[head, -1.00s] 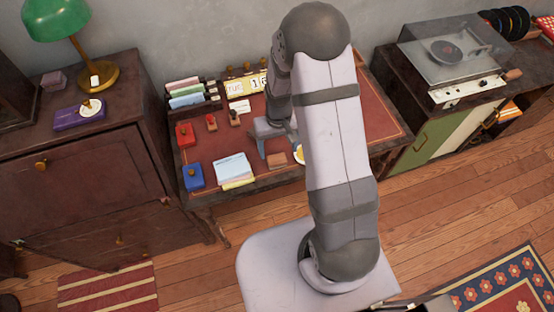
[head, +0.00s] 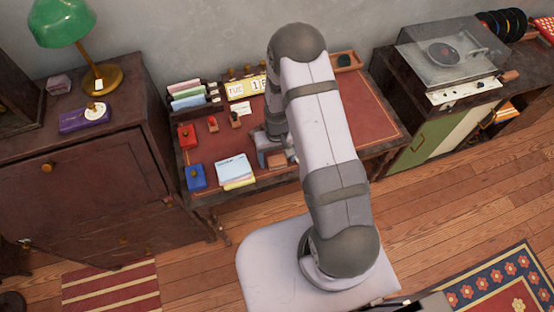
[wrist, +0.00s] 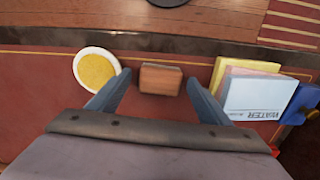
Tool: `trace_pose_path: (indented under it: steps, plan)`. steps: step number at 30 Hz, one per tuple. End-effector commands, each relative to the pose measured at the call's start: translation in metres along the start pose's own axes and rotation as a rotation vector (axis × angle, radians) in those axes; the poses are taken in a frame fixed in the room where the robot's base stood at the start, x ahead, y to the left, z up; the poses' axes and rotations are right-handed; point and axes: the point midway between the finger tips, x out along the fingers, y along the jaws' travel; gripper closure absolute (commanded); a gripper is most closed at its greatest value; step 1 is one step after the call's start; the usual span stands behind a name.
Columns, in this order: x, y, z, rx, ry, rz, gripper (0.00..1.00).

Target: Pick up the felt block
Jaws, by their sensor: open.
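The felt block, a small brown wood-toned block (wrist: 160,79), lies near the front edge of the red desk top (wrist: 40,85). It also shows in the head view (head: 276,160), partly covered by my arm. My gripper (wrist: 158,84) is open and empty, with one blue-grey finger on each side of the block and a gap on both sides. In the head view my gripper (head: 268,148) is low over the desk, at the block. Whether the fingertips touch the desk cannot be told.
A round yellow dish with a white rim (wrist: 97,68) lies left of the block in the wrist view. Light blue and yellow pads (wrist: 258,95) and a blue box (wrist: 301,103) lie to the right. The desk's right half (head: 365,115) is mostly bare.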

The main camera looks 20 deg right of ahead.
Motion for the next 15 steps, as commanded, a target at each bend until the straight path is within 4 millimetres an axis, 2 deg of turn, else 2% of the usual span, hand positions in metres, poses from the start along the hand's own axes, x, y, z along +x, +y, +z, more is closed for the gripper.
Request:
trace_pose_path:
  steps: [10, 11, 15]
  plan:
    - [0.0045, 0.0001, -0.0001, 0.000, 0.001, 0.000, 0.28]
    - [0.0044, 0.0001, -0.0001, 0.000, 0.001, 0.000, 0.33]
    - [0.0044, 0.0001, 0.0000, 0.000, 0.000, 0.000, 0.66]
